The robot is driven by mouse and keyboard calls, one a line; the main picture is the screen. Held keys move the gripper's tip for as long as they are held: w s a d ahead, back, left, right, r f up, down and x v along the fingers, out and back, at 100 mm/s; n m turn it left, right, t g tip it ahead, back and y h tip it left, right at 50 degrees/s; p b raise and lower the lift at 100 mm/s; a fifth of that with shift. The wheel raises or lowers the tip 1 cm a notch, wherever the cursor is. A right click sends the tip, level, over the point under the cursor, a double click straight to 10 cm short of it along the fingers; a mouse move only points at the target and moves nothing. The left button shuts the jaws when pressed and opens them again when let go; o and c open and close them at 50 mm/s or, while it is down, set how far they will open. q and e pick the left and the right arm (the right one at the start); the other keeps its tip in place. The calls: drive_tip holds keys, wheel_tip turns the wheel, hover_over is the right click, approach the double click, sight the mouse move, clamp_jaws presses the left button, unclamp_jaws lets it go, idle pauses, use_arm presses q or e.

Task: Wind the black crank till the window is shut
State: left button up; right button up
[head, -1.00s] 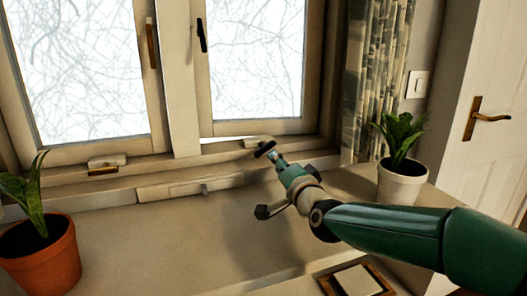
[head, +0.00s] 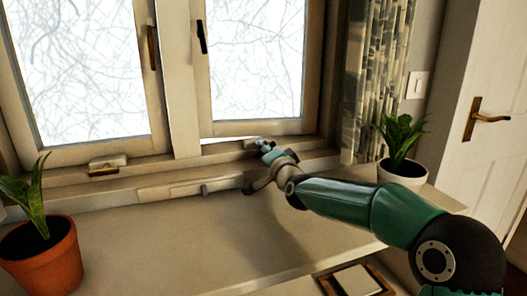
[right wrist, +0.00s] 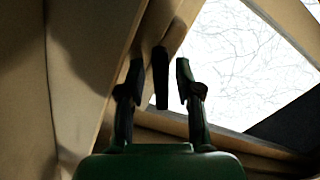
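The right window sash (head: 255,128) stands slightly open, with a bright gap (head: 228,139) along its bottom left edge. My right gripper (head: 262,146) is at the sill just below that sash, in front of the crank, which it mostly hides in the head view. In the right wrist view, the black crank handle (right wrist: 160,78) hangs between the two fingers of my right gripper (right wrist: 159,75). The fingers are open on either side of it, with a gap showing on both sides. My left gripper is not in view.
A terracotta pot plant (head: 45,255) stands at the left and a white pot plant (head: 402,172) at the right, behind my right arm. A small framed item (head: 355,281) lies at the bottom. The middle of the ledge (head: 150,235) is clear.

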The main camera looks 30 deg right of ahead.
clamp_jaws()
drive_tip(key=shift+a, duration=0.15)
